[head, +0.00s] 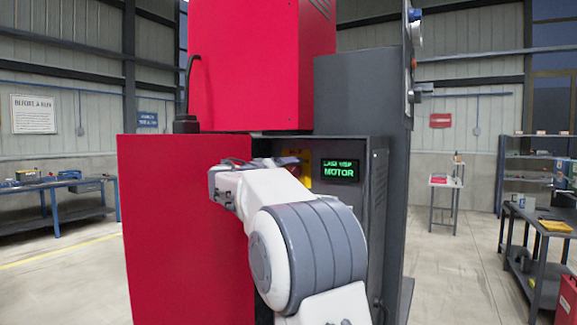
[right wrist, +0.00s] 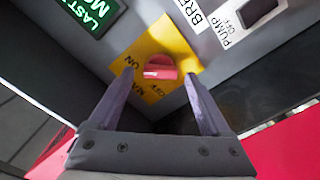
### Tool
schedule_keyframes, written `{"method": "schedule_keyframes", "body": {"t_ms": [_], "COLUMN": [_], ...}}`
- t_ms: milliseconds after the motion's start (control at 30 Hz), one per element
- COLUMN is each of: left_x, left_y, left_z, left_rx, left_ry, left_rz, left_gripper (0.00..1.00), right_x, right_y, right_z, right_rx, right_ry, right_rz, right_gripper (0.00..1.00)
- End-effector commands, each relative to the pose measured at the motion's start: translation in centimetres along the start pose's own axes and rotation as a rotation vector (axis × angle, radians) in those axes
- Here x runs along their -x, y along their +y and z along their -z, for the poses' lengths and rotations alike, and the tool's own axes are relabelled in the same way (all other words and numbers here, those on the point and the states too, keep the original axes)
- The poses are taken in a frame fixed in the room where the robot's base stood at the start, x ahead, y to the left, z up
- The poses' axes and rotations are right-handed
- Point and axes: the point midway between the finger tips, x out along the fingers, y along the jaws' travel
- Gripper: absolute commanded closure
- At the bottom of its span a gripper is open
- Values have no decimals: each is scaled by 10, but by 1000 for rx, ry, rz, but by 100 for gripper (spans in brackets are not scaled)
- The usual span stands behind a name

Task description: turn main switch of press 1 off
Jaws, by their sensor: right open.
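The main switch of the press is a red knob (right wrist: 160,68) on a yellow plate (right wrist: 183,53) marked ON and OFF. Which mark the knob points to is hard to tell. The plate shows in the head view (head: 303,180), partly hidden by my right arm. In the right wrist view my right gripper (right wrist: 151,76) is open, with one finger on each side of the knob and a gap on both sides. Nothing is held. Whether the fingertips reach the knob's depth is unclear. My left gripper is out of view.
A dark pump switch (right wrist: 256,10) sits near the knob. The red press door (head: 180,230) stands left of the recess. A dark column (head: 360,95) rises at right.

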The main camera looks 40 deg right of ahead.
Motion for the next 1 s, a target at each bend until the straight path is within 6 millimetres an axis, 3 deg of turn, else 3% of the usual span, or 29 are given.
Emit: {"method": "schedule_keyframes", "body": {"t_ms": [367, 467, 600, 1000], "left_x": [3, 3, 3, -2], "left_y": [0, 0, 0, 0], "left_z": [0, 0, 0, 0], "left_rx": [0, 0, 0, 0], "left_ry": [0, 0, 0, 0], "left_rz": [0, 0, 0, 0], "left_gripper": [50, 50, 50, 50], "right_x": [-8, -8, -8, -7], "right_y": [-1, -1, -1, -3], "right_z": [-1, 0, 0, -1], "right_rx": [1, 1, 1, 73], "right_ry": [0, 0, 0, 1], "right_rz": [1, 1, 1, 2], "right_gripper": [18, 49, 100, 100]}}
